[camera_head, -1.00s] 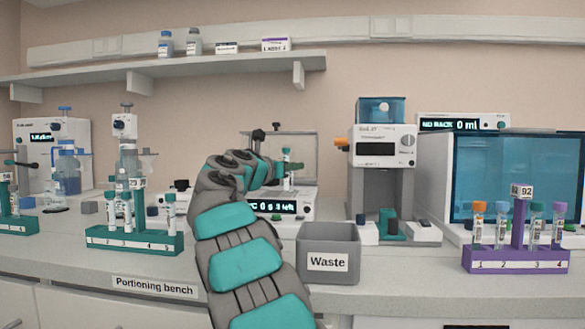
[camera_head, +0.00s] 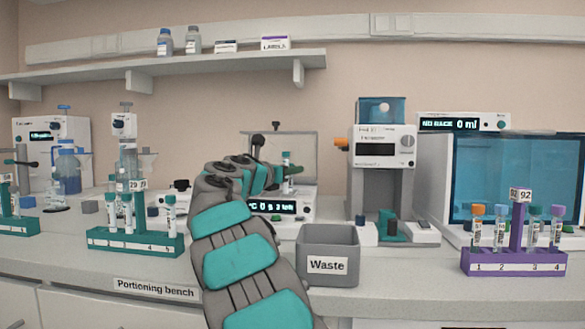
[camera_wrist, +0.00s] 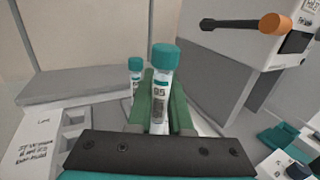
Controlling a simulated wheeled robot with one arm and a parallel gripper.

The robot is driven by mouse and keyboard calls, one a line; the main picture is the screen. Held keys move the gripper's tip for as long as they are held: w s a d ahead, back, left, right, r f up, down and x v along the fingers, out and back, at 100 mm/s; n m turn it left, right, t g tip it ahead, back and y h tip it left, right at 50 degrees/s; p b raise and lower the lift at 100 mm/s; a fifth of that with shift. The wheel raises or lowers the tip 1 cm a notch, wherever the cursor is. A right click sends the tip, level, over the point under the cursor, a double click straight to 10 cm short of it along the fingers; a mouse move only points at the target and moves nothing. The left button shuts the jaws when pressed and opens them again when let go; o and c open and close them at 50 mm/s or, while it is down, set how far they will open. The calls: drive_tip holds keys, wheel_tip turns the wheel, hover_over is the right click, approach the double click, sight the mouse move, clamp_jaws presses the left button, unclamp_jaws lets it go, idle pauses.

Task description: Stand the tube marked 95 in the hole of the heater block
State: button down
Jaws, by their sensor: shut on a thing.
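The tube marked 95 (camera_wrist: 163,85) has a teal cap and a white label. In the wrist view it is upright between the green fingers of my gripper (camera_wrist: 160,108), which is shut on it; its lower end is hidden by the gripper. In the head view my gripper (camera_head: 290,171) holds the tube (camera_head: 286,158) over the white heater unit (camera_head: 303,206) with a lit display. The hole of the heater block is not clearly visible. A second teal-capped tube (camera_wrist: 136,68) shows behind the held one; whether it is a reflection is unclear.
A clear panel (camera_head: 300,145) stands behind the heater unit. The grey Waste bin (camera_head: 328,243) is at its front right, and a machine with an orange knob (camera_wrist: 274,23) stands to the right. A green rack (camera_head: 135,243) with tubes stands left, a purple rack (camera_head: 514,262) right.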

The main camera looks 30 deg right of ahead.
drive_tip(key=shift+f, duration=0.25)
drive_tip(key=shift+f, duration=0.25)
drive_tip(key=shift+f, duration=0.1)
idle(0.3)
drive_tip(key=shift+f, duration=0.65)
drive_tip(key=c, duration=0.8)
unclamp_jaws()
drive_tip(key=shift+o, duration=0.2)
drive_tip(key=shift+v, duration=3.9)
